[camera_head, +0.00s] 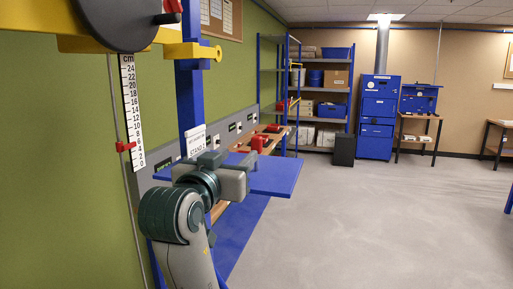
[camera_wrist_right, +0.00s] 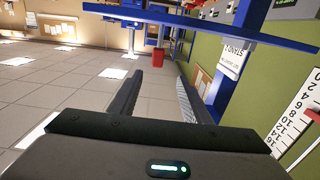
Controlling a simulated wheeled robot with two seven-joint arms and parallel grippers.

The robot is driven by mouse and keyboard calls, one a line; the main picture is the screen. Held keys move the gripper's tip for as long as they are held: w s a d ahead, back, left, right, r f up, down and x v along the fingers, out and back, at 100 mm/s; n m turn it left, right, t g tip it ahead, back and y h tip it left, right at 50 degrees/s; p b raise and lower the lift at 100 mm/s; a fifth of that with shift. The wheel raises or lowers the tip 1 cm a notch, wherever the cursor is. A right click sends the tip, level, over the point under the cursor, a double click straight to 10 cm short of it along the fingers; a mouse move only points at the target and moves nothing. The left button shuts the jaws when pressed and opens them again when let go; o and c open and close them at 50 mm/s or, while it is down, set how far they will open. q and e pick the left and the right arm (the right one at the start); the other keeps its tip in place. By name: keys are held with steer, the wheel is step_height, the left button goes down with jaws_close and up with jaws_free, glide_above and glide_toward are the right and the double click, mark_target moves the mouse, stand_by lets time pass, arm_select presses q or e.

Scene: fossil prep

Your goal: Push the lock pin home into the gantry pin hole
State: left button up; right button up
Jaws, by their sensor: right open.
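A yellow piece with a ring end (camera_head: 217,53) sticks out to the right of the blue gantry post (camera_head: 190,95) in the head view. It looks like the lock pin, but I cannot make out the pin hole or how deep it sits. My right gripper (camera_head: 250,165) is well below and to the right of it, apart from it, in front of a blue shelf plate. In the right wrist view the two fingers (camera_wrist_right: 160,92) stand apart with nothing between them. My left gripper is not in view.
The blue plate (camera_head: 272,178) lies close behind my right gripper. A yellow beam (camera_head: 90,44) with a dark disc (camera_head: 117,18) hangs at upper left. A white scale (camera_head: 131,100) with a red pointer (camera_head: 125,147) is on the left. The floor at right is clear.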

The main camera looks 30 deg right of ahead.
mark_target(254, 142)
steer(key=p+x, duration=0.5)
steer(key=x, duration=0.6)
steer(key=shift+w, duration=0.1)
steer(key=shift+w+d, duration=0.4)
steer(key=shift+d, duration=0.1)
steer(key=shift+p, duration=0.35)
steer(key=shift+w+d+r+p, duration=0.1)
steer(key=shift+w+d+p, duration=0.15)
steer(key=shift+d+p, duration=0.3)
steer(key=p+x, duration=0.2)
steer(key=x, duration=0.1)
steer(key=shift+d+p, duration=0.3)
steer(key=shift+w+d+f, duration=0.2)
steer(key=shift+d+f, duration=0.05)
